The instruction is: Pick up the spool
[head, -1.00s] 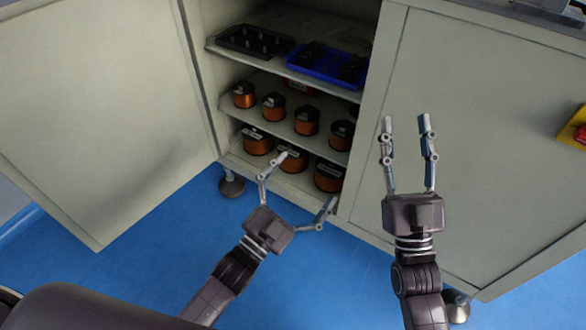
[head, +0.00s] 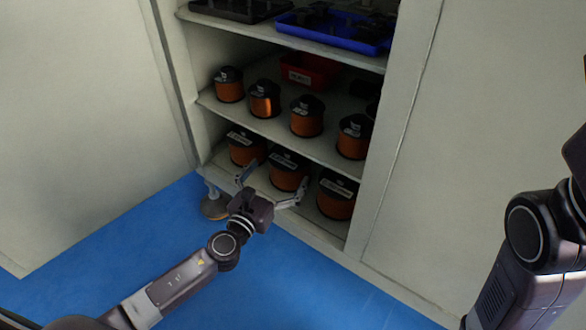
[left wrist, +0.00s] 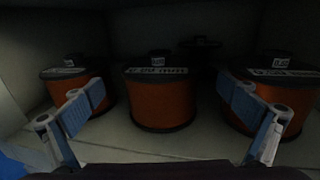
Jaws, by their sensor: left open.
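Copper-orange spools with black tops stand in a row on the bottom shelf of the open cabinet. The middle spool (head: 287,171) is directly in front of my left gripper (head: 270,182), which is open with its fingers spread. In the left wrist view, the middle spool (left wrist: 160,98) stands upright between the open fingers, a little beyond the fingertips, with nothing held. A left spool (head: 245,146) and a right spool (head: 336,195) flank it; the fingers partly cover them in the wrist view. My right gripper is out of the head view; only its arm shows at the right.
The top shelf holds a blue tray (head: 335,30) and a black tray (head: 240,8). Cabinet panels stand left and right of the opening. The blue floor (head: 130,235) in front is clear.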

